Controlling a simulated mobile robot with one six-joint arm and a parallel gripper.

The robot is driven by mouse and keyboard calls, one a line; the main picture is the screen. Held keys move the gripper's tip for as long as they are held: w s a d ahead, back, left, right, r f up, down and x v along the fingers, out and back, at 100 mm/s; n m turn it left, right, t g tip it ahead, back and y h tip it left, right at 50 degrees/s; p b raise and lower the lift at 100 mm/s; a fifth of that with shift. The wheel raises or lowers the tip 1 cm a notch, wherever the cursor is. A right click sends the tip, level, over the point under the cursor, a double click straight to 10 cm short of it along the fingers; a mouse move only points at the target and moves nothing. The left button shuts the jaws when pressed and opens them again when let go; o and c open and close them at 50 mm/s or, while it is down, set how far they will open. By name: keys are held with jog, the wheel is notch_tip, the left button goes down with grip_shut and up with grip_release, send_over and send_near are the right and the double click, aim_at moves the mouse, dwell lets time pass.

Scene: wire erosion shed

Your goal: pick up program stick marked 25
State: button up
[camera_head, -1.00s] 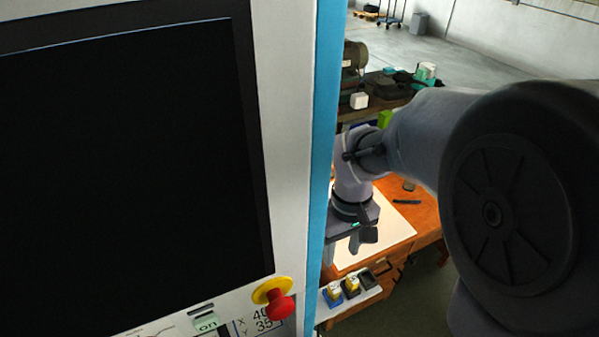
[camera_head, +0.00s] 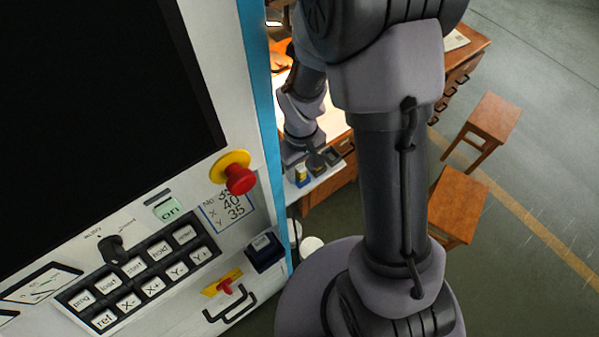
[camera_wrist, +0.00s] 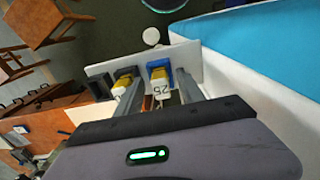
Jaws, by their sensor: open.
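The program stick marked 25 (camera_wrist: 160,88) shows in the wrist view, with a yellow body and a white label end. It stands in a blue holder (camera_wrist: 158,64) on a white shelf (camera_wrist: 191,58). My gripper (camera_wrist: 160,79) is open, with one finger on each side of this stick; I cannot tell whether they touch it. A second yellow and white stick (camera_wrist: 121,86) stands in a dark holder just left, its number partly hidden by a finger. In the head view my gripper (camera_head: 322,158) is over the shelf, beside a blue holder (camera_head: 302,180).
An empty black holder (camera_wrist: 100,86) stands at the shelf's left end. The machine's blue-edged panel (camera_head: 262,110), with a red stop button (camera_head: 240,180), is close on the left. Wooden stools (camera_head: 458,205) stand on the floor to the right.

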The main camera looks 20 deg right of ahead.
jog(key=shift+s, duration=0.1)
jog(key=shift+c, duration=0.3)
grip_shut()
jog(key=shift+r, duration=0.1)
